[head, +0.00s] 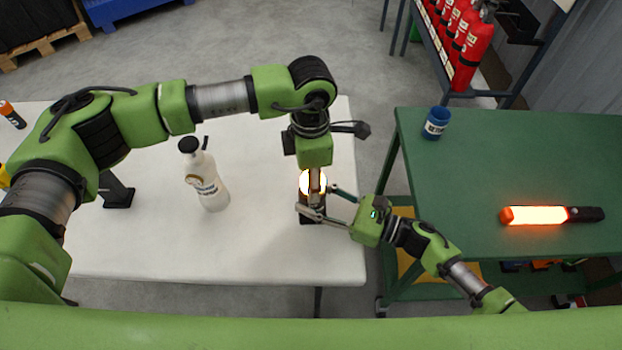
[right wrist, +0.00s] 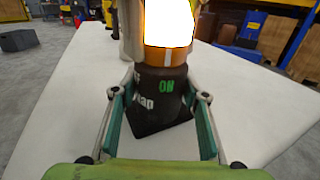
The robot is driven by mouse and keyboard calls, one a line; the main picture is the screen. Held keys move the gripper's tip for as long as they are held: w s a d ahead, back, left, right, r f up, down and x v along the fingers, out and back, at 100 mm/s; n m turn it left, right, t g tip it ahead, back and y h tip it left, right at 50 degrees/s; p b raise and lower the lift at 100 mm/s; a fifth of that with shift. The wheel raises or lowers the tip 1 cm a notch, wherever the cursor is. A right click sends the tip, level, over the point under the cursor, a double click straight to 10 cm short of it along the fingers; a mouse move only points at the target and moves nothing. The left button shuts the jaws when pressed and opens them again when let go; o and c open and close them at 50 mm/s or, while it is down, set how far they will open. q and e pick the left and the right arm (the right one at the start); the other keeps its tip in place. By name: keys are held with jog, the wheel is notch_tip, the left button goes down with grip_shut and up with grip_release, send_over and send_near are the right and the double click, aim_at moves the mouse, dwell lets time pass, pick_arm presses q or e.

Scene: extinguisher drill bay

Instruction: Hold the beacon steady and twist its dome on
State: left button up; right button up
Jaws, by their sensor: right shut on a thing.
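The beacon stands upright on the white table, its dark base (right wrist: 158,95) below and its brightly glowing dome (right wrist: 168,22) on top. An orange band lies between them, and green "ON" lettering shows on the base. My right gripper (head: 318,213) comes in low from the right and is shut on the base, with its fingers (right wrist: 163,115) on both sides. My left gripper (head: 314,187) points straight down from above at the dome. Its grey fingers flank the dome in the right wrist view, but whether they touch it is unclear. The dome is partly hidden in the head view.
A white spray bottle (head: 207,178) stands left of the beacon on the white table (head: 262,235). A green bench (head: 500,160) to the right holds a blue cup (head: 436,123) and a glowing orange baton (head: 535,215). Red extinguishers (head: 470,50) stand on a rack behind.

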pick_arm(q)
jog(key=shift+n, duration=0.5)
jog(key=o, duration=1.1)
jog(key=shift+r, duration=0.1)
notch_tip(320, 180, up, 12)
jog(key=shift+w+f, duration=0.1)
pick_arm(e)
jog(key=o, duration=1.5)
